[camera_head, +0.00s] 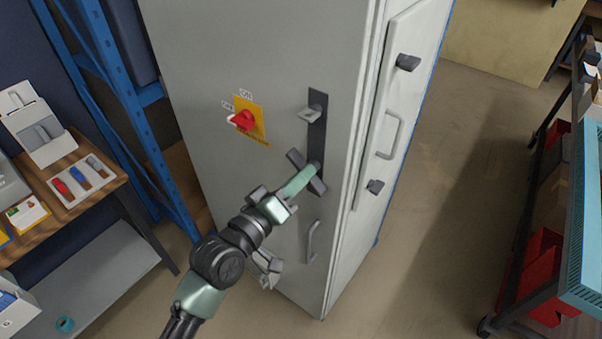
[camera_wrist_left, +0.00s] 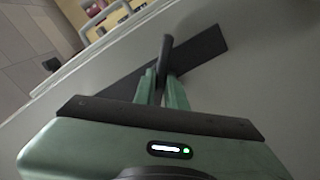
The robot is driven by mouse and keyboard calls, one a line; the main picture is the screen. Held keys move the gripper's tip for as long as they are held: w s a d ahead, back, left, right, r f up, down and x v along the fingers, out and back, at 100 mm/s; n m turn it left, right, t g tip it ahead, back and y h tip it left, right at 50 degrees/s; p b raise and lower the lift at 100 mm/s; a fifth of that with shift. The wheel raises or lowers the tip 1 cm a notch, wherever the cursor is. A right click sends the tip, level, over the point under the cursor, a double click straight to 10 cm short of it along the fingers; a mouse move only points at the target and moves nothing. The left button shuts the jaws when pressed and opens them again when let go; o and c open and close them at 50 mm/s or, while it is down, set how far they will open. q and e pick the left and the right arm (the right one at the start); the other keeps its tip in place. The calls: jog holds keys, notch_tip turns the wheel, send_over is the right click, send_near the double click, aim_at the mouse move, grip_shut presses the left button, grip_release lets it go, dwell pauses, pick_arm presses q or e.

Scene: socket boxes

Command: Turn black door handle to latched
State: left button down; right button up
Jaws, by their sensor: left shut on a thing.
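The black door handle (camera_head: 315,184) sits on a dark vertical plate (camera_head: 317,135) on the front of a grey cabinet. It is tilted off the plate's line, slanting from upper left to lower right. My left gripper (camera_head: 308,171) reaches it from the lower left and is shut on it, covering its middle. In the left wrist view, the handle (camera_wrist_left: 166,50) stands between the two green fingers, and the dark plate (camera_wrist_left: 208,47) runs behind it. My right gripper is not in view.
The grey cabinet (camera_head: 240,60) also carries a red rotary switch (camera_head: 242,121) on a yellow plate, a grey knob (camera_head: 311,114) and a grey pull handle (camera_head: 312,242). A wooden bench (camera_head: 100,195) stands left, a blue-topped cart (camera_head: 585,240) right. Floor right of the cabinet is clear.

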pick_arm(q)
jog(key=shift+m+p, duration=1.45)
jog(key=shift+m, duration=3.55)
jog(key=shift+f, duration=0.1)
jog(key=c, duration=1.5)
grip_release()
jog(key=shift+o, duration=0.2)
jog(key=b+v, duration=0.2)
jog(key=v, duration=0.5)
jog(key=shift+s+a, duration=0.2)
jog(key=shift+s, duration=0.1)
